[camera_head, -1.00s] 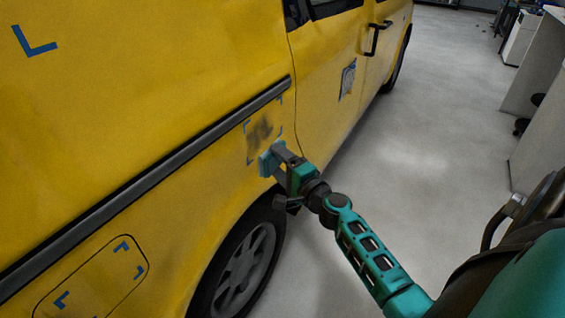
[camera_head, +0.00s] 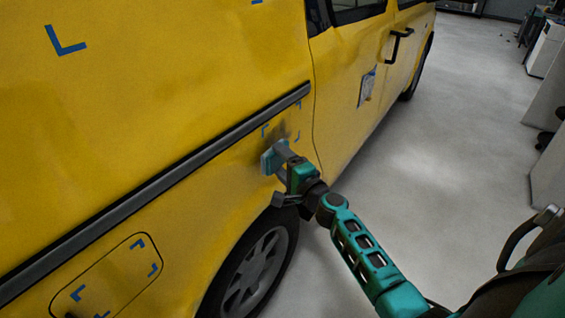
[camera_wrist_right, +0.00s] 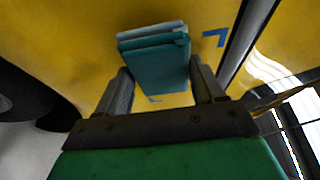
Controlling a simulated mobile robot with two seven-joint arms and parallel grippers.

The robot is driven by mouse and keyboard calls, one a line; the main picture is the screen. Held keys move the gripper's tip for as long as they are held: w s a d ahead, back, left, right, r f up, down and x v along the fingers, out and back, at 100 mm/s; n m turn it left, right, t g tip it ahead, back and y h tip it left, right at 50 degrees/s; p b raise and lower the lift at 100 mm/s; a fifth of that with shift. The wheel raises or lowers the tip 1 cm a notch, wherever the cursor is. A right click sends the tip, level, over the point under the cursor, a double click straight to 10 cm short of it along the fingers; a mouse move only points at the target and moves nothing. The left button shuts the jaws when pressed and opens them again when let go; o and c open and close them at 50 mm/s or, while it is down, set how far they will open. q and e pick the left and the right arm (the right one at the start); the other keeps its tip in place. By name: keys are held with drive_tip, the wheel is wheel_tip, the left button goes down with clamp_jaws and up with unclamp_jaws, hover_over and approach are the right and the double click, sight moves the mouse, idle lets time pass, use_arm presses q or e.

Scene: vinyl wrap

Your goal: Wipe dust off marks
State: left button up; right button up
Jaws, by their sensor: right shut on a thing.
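My right gripper (camera_head: 284,160) is shut on a light blue-teal cleaning pad (camera_head: 269,157), which is at the yellow van's side above the wheel. In the right wrist view the same pad (camera_wrist_right: 155,62) sits between the two fingers, its far face towards the yellow panel; contact is hard to tell. A dark dust smudge (camera_head: 283,127) shows just above and right of the pad, among blue corner marks (camera_head: 265,130). A blue mark (camera_wrist_right: 216,38) also shows beside the pad in the right wrist view. The pad hides part of the marked area. My left gripper is out of view.
The van (camera_head: 150,110) fills the left, with a dark trim strip (camera_head: 200,155) and a wheel (camera_head: 255,270) below the pad. More blue marks (camera_head: 64,41) are on its panels. Grey floor (camera_head: 440,150) is open to the right, before white furniture (camera_head: 550,110).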

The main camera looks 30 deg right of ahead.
drive_tip(key=shift+w+a, duration=0.35)
drive_tip(key=shift+w, duration=0.45)
